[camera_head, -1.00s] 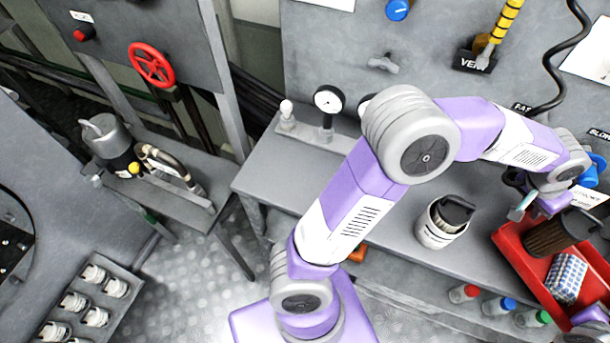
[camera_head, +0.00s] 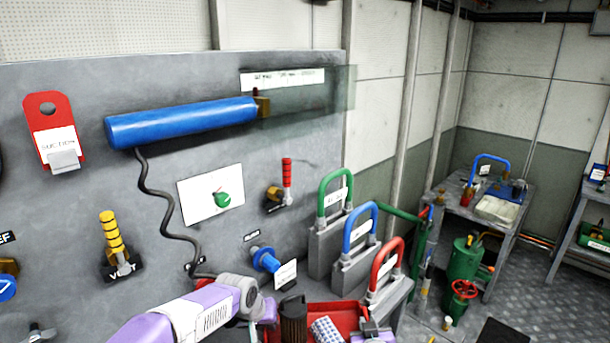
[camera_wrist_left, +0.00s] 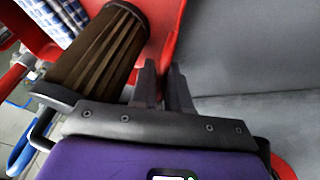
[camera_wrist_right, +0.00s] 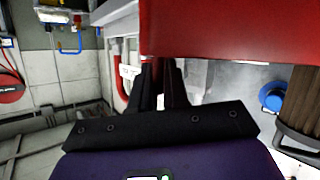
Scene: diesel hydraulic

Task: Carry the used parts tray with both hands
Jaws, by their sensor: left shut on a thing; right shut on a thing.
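The red used parts tray (camera_head: 345,312) is at the bottom centre of the head view, partly cut off by the lower edge. It holds a brown pleated filter (camera_head: 293,320) and a blue-and-white patterned part (camera_head: 326,331). My left gripper (camera_wrist_left: 165,85) is shut on the tray's red wall (camera_wrist_left: 165,25), beside the filter (camera_wrist_left: 100,50) in the left wrist view. My right gripper (camera_wrist_right: 165,85) is shut on the tray at its red wall (camera_wrist_right: 230,32) in the right wrist view. In the head view both fingertip pairs are hidden or too small to make out.
Green (camera_head: 335,192), blue (camera_head: 361,225) and red (camera_head: 388,264) handled blocks stand close behind the tray. A grey panel with a blue cylinder (camera_head: 180,122) and a blue knob (camera_head: 264,259) rises behind. A bench (camera_head: 515,215) and green tank (camera_head: 465,263) stand right; patterned floor (camera_head: 545,275) shows there.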

